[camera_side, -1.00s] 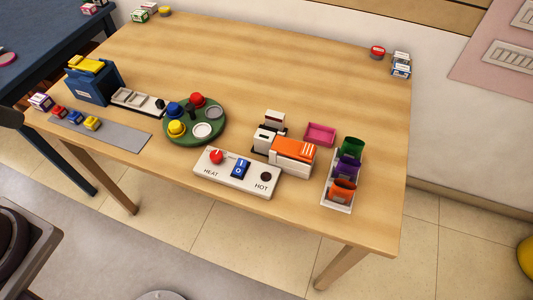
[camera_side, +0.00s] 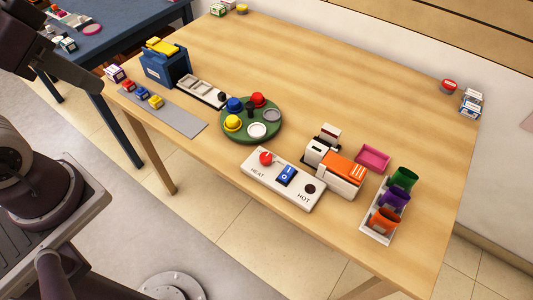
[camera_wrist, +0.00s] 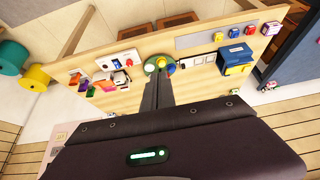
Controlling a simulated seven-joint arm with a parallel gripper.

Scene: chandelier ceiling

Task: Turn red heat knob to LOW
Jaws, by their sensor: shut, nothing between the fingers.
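The red heat knob (camera_side: 266,158) sits at the left end of a white control panel (camera_side: 262,177), beside the label HEAT. A blue switch (camera_side: 286,176) is in the middle, and a dark round part marked HOT is at the right end. The knob's exact pointing is too small to read. In the wrist view the panel (camera_wrist: 117,58) shows small, beyond and left of my gripper. My gripper (camera_wrist: 160,80) shows there as two dark fingers held together, empty, apart from the panel. Its fingertips are not seen in the side view.
A green round tray (camera_side: 275,133) with coloured knobs stands left of the panel. A white-and-orange device (camera_side: 342,174) and a rack of coloured cups (camera_side: 375,236) stand to the right. A blue box (camera_side: 165,65) is at the far left.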

